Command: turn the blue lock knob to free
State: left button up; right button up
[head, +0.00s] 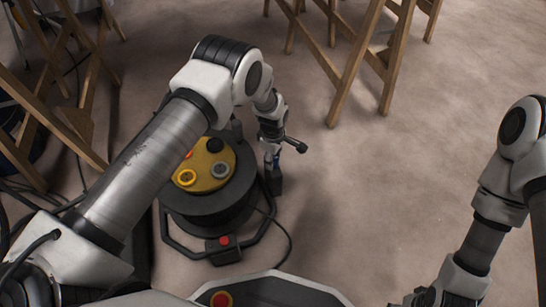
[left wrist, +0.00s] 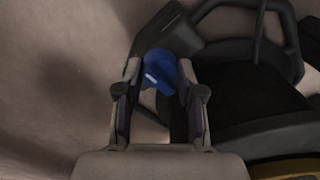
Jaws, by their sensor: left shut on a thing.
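The blue lock knob (left wrist: 158,68) sits between the fingers of my left gripper (left wrist: 158,88) in the left wrist view, with a pale mark on its face. The gripper is shut on it, one finger on each side. A dark block (left wrist: 182,32) lies right behind the knob in the left wrist view.
The round dark machine (head: 207,215) has a yellow top (head: 208,172) with round fittings and a tubular frame around its base. A box with a red button (head: 224,241) is at its front. Wooden trestles (head: 352,60) stand behind. The floor to the right is clear.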

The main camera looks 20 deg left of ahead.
pick_arm(q)
jog(key=n, duration=0.4)
jog(key=shift+n, duration=0.3)
jog(key=n, duration=0.4)
jog(key=shift+n, duration=0.3)
jog(key=o, duration=1.1)
jog(key=shift+f, duration=0.1)
jog(key=shift+o, duration=0.2)
notch_tip(320, 180, up, 12)
